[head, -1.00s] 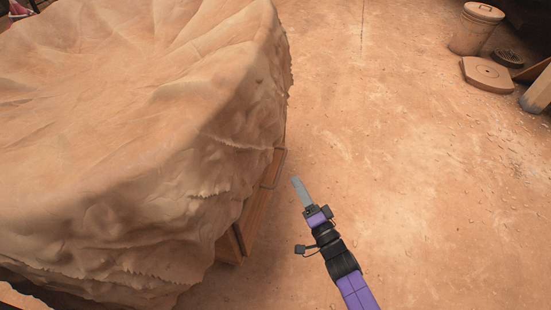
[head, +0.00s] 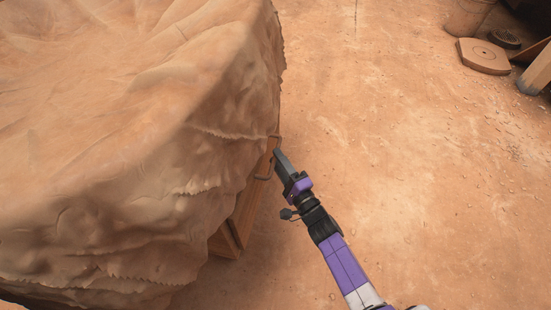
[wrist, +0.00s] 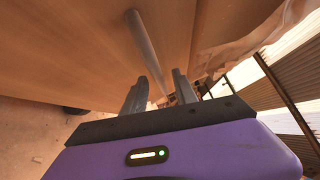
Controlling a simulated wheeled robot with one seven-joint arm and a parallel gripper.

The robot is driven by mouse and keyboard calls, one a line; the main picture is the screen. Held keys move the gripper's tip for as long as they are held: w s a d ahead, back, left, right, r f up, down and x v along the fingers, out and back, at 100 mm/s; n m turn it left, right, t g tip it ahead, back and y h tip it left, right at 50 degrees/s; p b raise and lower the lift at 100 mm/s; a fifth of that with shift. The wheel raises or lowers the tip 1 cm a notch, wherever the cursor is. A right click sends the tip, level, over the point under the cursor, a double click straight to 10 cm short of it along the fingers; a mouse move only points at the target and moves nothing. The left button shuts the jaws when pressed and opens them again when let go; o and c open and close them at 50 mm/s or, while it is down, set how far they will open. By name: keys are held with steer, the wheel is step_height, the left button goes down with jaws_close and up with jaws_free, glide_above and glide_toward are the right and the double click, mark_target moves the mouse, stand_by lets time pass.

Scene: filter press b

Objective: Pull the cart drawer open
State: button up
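The cart is a wooden body under a large tan draped cloth (head: 130,130), at the left in the head view. Its wooden drawer front (head: 246,208) shows below the cloth's ragged edge and looks closed, though the cloth hides much of it. A thin metal bar handle (head: 270,168) stands out from that front; it also shows in the wrist view as a grey bar (wrist: 146,42). My gripper (head: 281,158) is right at the handle. In the wrist view its two fingers (wrist: 157,90) are apart, with the bar running toward the gap between them. I cannot tell whether they touch it.
The dusty floor (head: 400,180) right of the cart is clear. At the far right are a flat octagonal plate (head: 483,56), a round dark grate (head: 504,38), a cylindrical container (head: 467,17) and a wooden post (head: 537,75). The cloth overhangs close to my gripper.

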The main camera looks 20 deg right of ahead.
steer(key=shift+w+a+r, duration=0.1)
steer(key=shift+w+a, duration=0.05)
steer(key=shift+w, duration=0.7)
jaws_close()
stand_by(0.8)
